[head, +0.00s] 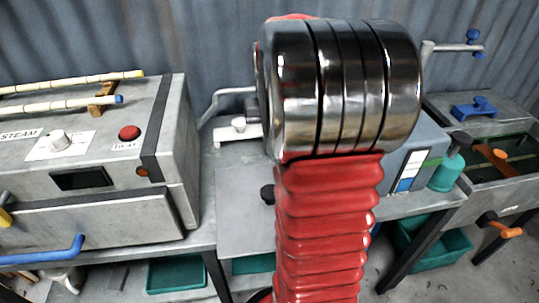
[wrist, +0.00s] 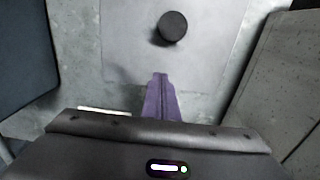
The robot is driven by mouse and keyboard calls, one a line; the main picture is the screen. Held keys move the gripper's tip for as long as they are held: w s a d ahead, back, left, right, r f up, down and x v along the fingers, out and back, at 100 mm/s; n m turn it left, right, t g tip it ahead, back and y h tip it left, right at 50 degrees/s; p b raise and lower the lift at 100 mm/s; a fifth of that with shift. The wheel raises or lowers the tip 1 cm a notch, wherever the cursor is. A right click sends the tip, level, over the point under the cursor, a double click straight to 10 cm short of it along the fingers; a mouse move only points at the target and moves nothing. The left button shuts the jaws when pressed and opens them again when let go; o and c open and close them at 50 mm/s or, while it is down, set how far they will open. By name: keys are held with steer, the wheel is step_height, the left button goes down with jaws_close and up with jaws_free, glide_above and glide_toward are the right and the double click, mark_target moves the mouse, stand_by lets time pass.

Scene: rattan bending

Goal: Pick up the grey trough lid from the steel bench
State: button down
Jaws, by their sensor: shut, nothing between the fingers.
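The grey trough lid (head: 235,215) is a flat plate lying on the steel bench (head: 207,190). Its black round knob (head: 267,193) is partly hidden by my red arm in the head view. In the wrist view the lid (wrist: 130,35) fills the upper middle, with its knob (wrist: 173,27) near the top. My gripper (wrist: 160,77) has purple fingers, shut together and empty. The fingertips show just below the knob in the picture, apart from it, over the lid's near edge. How high they are above the lid I cannot tell. The gripper is hidden in the head view.
A grey steam box (head: 100,165) stands left of the lid. A blue-grey box (head: 425,140) and a green bottle (head: 447,170) stand to the right. A trough (head: 505,165) is farther right. Green bins (head: 177,273) sit under the bench.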

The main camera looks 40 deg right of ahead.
steer(key=shift+r, duration=0.3)
steer(key=s+a+r+n+t, duration=0.1)
steer(key=a+r+n, duration=0.15)
steer(key=a, duration=0.55)
steer(key=s+a+r+n+t, duration=0.1)
steer(key=a+r, duration=0.2)
steer(key=a, duration=0.4)
steer(key=s+a+n+t, duration=0.1)
steer(key=s+a, duration=0.3)
steer(key=a, duration=0.3)
steer(key=s+a+n+t, duration=0.2)
steer(key=s+a, duration=0.2)
steer(key=a, duration=0.3)
steer(key=shift+a+r+t, duration=0.15)
steer(key=shift+t, duration=0.15)
steer(key=c, duration=2.5)
jaws_free()
steer(key=shift+s+n, duration=0.1)
steer(key=shift+n, duration=0.15)
steer(key=shift+c, duration=0.2)
